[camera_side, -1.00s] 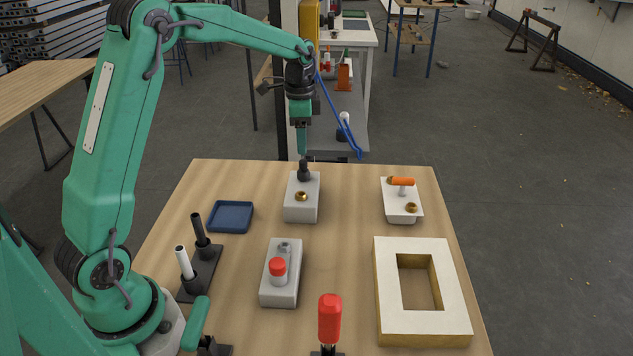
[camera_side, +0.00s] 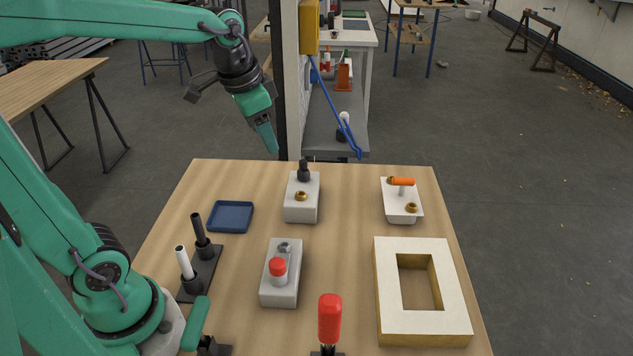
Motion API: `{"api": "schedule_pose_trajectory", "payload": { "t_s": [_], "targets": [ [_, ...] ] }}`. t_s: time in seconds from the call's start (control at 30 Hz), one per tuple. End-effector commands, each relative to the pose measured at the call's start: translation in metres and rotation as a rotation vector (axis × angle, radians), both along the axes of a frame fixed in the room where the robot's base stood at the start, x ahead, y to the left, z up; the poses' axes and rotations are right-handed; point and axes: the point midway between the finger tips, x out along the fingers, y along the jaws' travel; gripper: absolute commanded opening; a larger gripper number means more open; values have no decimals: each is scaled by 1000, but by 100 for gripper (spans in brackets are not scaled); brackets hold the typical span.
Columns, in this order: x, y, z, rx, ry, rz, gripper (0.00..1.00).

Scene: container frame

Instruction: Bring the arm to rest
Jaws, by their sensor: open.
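My gripper (camera_side: 271,143) is at the end of the green arm, in the air just past the back edge of the wooden table (camera_side: 340,265). It points down and slightly right, and is open and empty. It is up and to the left of a grey block (camera_side: 298,212) with a black knob (camera_side: 304,170) and a brass fitting (camera_side: 301,196), and apart from it. The gap between its fingers is too small to make out.
A blue tray (camera_side: 231,217) and a stand (camera_side: 200,276) with black and white posts are at left. A red-capped block (camera_side: 280,285), a red-handled clamp (camera_side: 330,318), a wooden frame (camera_side: 421,290) and an orange-handled white block (camera_side: 401,205) stand on the table.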

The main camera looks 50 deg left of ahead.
Motion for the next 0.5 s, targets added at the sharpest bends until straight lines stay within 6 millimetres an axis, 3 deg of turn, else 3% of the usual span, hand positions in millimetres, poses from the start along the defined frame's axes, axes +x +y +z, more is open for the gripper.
{"api": "schedule_pose_trajectory", "payload": {
  "t_s": [0.5],
  "targets": [
    [-90,-26,-7,-96,-157,196,53]
  ]
}}
